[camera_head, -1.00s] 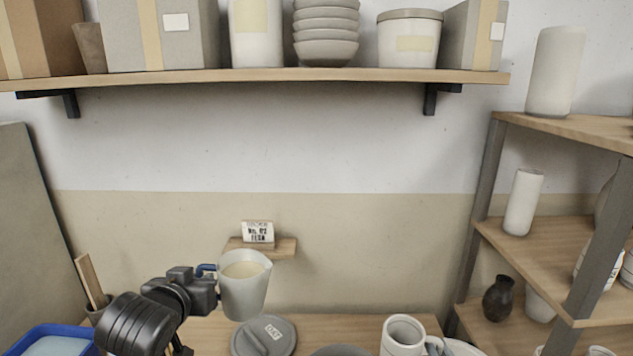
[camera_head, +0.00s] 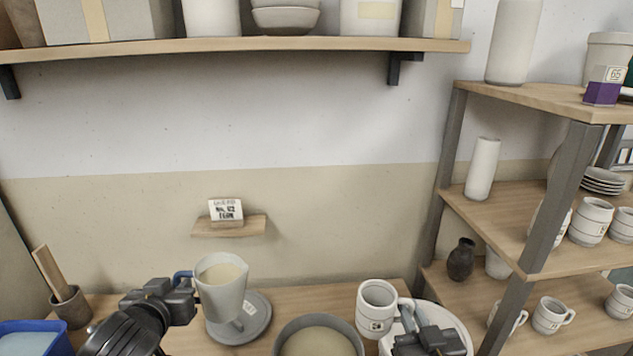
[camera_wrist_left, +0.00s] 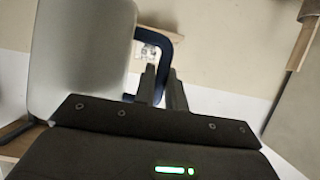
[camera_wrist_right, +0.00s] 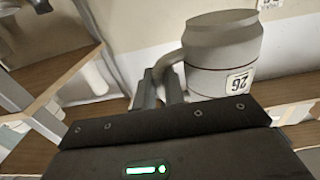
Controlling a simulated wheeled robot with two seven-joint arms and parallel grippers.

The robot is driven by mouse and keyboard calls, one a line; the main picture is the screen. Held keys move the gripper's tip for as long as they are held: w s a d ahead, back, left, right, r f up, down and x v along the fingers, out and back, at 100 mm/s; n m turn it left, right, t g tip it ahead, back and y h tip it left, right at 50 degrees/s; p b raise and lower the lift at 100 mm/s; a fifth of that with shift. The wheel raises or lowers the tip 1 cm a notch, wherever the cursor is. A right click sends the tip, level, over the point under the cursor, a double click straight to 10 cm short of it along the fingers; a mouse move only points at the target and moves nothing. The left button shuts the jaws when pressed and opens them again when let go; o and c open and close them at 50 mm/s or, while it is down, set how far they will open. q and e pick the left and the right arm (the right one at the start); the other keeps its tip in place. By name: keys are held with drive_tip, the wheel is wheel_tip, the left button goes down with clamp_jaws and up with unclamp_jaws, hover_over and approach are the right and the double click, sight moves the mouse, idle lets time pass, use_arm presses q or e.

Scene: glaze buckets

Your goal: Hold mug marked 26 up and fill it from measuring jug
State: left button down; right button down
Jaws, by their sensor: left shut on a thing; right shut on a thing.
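The measuring jug (camera_head: 221,296) is pale grey with a blue handle and holds cream liquid. It is upright, in front of a round grey lid at the left of the bench in the head view. My left gripper (camera_head: 189,286) is shut on its handle (camera_wrist_left: 176,62). The mug marked 26 (camera_head: 374,302) is light grey, banded and upright, right of the jug. Its label also shows in the right wrist view (camera_wrist_right: 222,62). My right gripper (camera_wrist_right: 161,88) is shut on the mug's handle. I cannot tell whether the mug is clear of the bench.
A bucket of cream glaze (camera_head: 275,343) stands between jug and mug at the front. The grey lid (camera_head: 262,318) lies behind the jug. A round white piece (camera_head: 458,322) is behind my right gripper. A shelving unit (camera_head: 513,320) with mugs stands at right, a blue tub (camera_head: 62,333) at left.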

sight(175, 275)
use_arm(q)
drive_tip(key=shift+r, duration=0.1)
